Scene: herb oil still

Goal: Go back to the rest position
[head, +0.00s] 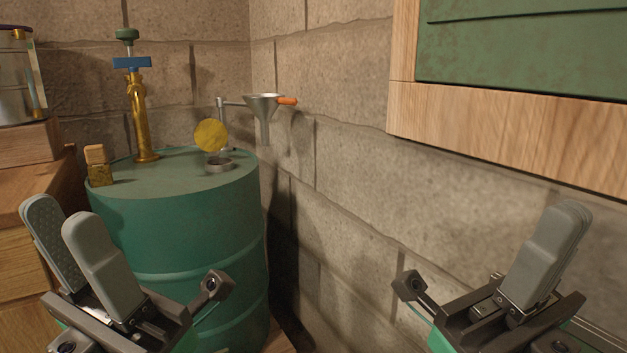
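My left gripper (62,216) is at the lower left, in front of the green drum. Its two grey fingers stand apart, with the textured inner pad of one showing, and nothing is between them. My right gripper (562,220) is at the lower right, in front of the stone wall. Its fingers overlap from this angle, so the gap between them is hidden. I see no object held in it. Both grippers point upward and are apart from the drum top.
The green drum (180,225) carries a brass valve column (141,120), a yellow disc (210,135) above a metal ring (219,166), and a small wood-and-brass block (98,166). A funnel (265,108) with an orange handle is behind. A wooden cabinet (22,265) stands left.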

